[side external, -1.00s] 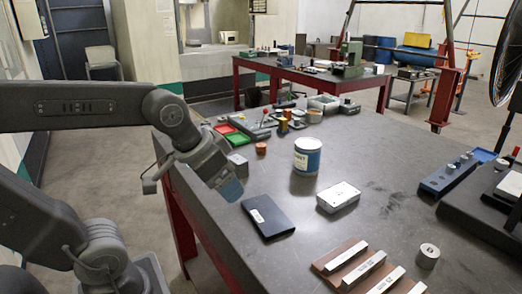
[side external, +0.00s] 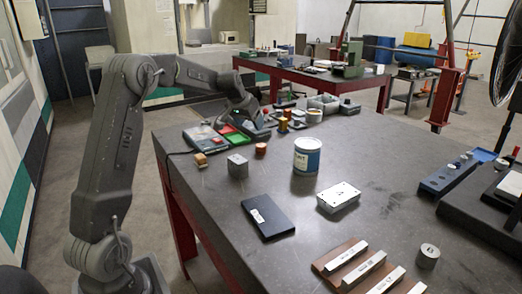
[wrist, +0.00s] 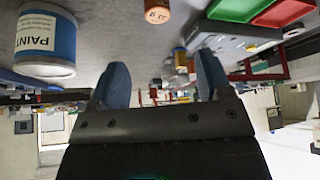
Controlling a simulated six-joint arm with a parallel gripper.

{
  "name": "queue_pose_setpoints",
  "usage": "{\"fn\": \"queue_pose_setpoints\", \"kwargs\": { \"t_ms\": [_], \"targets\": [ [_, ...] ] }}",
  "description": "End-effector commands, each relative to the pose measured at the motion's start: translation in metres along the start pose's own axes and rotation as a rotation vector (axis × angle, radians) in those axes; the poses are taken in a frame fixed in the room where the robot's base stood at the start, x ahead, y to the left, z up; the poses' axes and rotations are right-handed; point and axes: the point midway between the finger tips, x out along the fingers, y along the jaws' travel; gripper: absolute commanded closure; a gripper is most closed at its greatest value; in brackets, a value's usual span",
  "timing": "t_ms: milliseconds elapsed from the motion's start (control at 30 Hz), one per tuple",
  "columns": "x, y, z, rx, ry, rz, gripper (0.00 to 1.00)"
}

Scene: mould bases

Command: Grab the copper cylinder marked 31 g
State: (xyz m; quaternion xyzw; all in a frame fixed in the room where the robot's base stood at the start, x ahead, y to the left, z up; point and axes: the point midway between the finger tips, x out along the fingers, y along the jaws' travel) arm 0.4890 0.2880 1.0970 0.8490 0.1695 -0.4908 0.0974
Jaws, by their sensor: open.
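A copper cylinder (wrist: 157,11) with dark marking on its face shows at the top of the wrist view; I cannot read the marking surely. A small copper cylinder (side external: 261,149) stands on the table between the paint can and the grey cube in the side view. Another copper-coloured piece (side external: 201,160) lies near the table's left edge, and one more (side external: 283,125) stands further back. My gripper (wrist: 162,62) is open, with its blue fingers apart and nothing held. In the side view the wrist is over the back left of the table, and the fingers are hidden.
A paint can (side external: 307,157) stands right of the small cylinder, and a grey cube (side external: 237,166) left of it. Red and green trays (side external: 235,134) lie behind. A black notebook (side external: 268,216) and a white box (side external: 338,197) lie in front.

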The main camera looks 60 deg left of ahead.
Motion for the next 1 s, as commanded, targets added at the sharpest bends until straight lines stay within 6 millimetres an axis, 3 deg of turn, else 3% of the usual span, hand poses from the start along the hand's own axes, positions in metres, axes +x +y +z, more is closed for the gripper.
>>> {"fn": "queue_pose_setpoints", "kwargs": {
  "t_ms": [333,633,800,1000],
  "targets": [
    [0.064,0.001,0.001,0.0,-0.004,0.001,0.29],
    [0.088,0.002,0.001,0.0,-0.003,0.002,0.29],
    [0.114,0.004,0.001,0.0,-0.005,0.002,0.29],
    [0.131,0.003,0.0,0.0,-0.002,0.0,0.29]
  ]
}}
